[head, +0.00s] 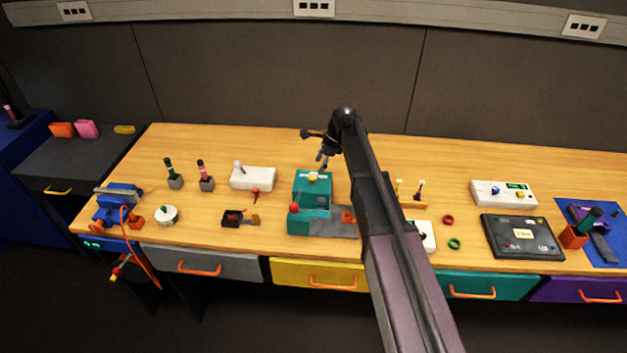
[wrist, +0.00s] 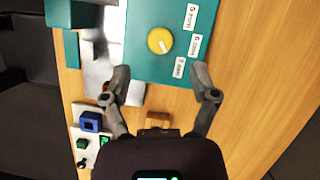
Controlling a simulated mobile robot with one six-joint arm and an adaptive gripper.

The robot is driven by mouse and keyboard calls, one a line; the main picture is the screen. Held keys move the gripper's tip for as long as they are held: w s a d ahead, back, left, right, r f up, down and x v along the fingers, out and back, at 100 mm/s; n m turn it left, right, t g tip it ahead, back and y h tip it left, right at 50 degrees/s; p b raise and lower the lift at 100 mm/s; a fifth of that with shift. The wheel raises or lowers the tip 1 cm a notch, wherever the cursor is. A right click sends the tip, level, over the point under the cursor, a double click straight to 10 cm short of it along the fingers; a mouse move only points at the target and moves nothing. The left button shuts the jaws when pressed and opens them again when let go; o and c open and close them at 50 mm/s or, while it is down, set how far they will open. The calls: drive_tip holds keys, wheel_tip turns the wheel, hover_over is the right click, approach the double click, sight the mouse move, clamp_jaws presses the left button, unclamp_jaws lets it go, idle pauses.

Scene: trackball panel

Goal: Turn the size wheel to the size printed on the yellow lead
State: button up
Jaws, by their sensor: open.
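A round yellow knob (wrist: 160,40) with a white pointer mark sits on the top face of the teal box (wrist: 140,65). Its pointer slants down and right toward white labels (wrist: 195,45) printed sideways, too small to read surely. In the head view the yellow knob (head: 312,177) is on top of the teal machine (head: 312,200). My gripper (wrist: 160,80) is open and empty, its fingertips apart on either side below the knob in the wrist view. In the head view my gripper (head: 322,158) hangs behind the teal machine. I cannot make out a yellow lead.
A blue machine (head: 118,203) with an orange cable (head: 143,250) stands at the table's left end. A white box (head: 253,178) stands left of the teal machine. A black panel (head: 522,237) lies at right. My arm covers part of the table right of the teal machine.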

sight(313, 177)
drive_tip(key=shift+b+x, duration=2.05)
drive_tip(key=shift+x, duration=0.5)
clamp_jaws()
